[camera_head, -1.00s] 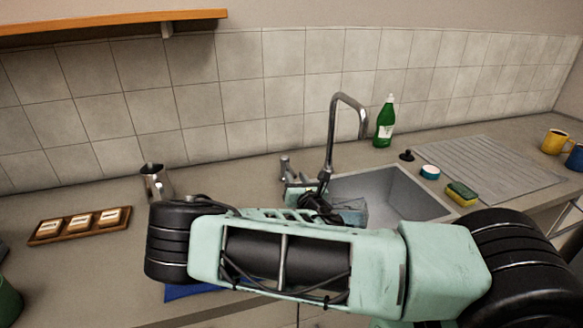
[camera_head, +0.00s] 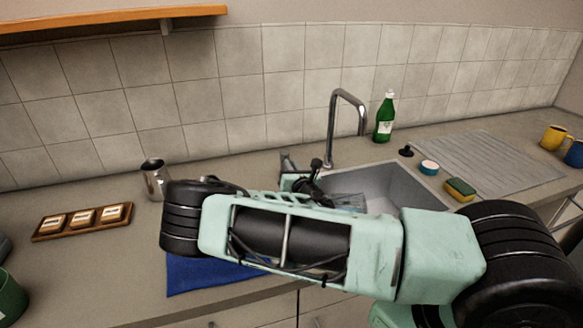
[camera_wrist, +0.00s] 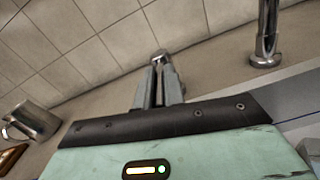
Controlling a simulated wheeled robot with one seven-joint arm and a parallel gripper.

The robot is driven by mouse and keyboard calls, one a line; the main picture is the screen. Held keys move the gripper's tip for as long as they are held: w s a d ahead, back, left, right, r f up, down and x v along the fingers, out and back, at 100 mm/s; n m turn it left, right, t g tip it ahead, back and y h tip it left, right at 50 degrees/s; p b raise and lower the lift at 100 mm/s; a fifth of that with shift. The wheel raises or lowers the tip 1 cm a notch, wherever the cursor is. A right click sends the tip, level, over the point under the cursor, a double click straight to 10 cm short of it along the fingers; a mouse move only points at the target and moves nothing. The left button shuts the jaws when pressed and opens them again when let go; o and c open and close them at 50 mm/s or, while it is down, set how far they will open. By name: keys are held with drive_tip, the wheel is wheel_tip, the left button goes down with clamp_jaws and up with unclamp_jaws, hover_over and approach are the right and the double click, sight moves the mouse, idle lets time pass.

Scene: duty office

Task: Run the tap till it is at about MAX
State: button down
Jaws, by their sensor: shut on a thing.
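The metal tap has a tall bent spout (camera_head: 347,98) over the sink (camera_head: 405,190). The spout's foot also shows in the wrist view (camera_wrist: 266,45). My gripper (camera_wrist: 160,72) is shut on a small metal piece, the tap lever (camera_wrist: 160,56), left of the spout. In the head view my gripper is largely hidden behind my own arm. A clear container (camera_head: 349,202) sits in the left part of the sink, mostly hidden by my arm. Its MAX mark and any water level cannot be made out. I see no clear stream of water.
A steel jug (camera_head: 155,180) and a wooden tray (camera_head: 83,222) stand left. A blue cloth (camera_head: 205,275) lies at the front edge. A green bottle (camera_head: 384,118), black plug (camera_head: 406,151), round tub (camera_head: 429,167), sponge (camera_head: 460,189) and mugs (camera_head: 554,139) stand right.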

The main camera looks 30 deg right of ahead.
drive_tip(key=shift+w+a+f+m+h+b, duration=0.2)
drive_tip(key=shift+a+m+h+b, duration=0.25)
drive_tip(key=shift+b, duration=0.5)
drive_tip(key=shift+r+m+g+h+b, duration=0.2)
drive_tip(key=shift+m+g+h+b, duration=0.2)
drive_tip(key=shift+h, duration=0.25)
drive_tip(key=c, duration=1.5)
unclamp_jaws()
drive_tip(key=b+v, duration=0.2)
drive_tip(key=v, duration=1.4)
drive_tip(key=shift+s+a+r+b, duration=0.1)
drive_tip(key=shift+b, duration=0.2)
drive_tip(key=shift+s+a, duration=0.15)
drive_tip(key=shift+s, duration=0.45)
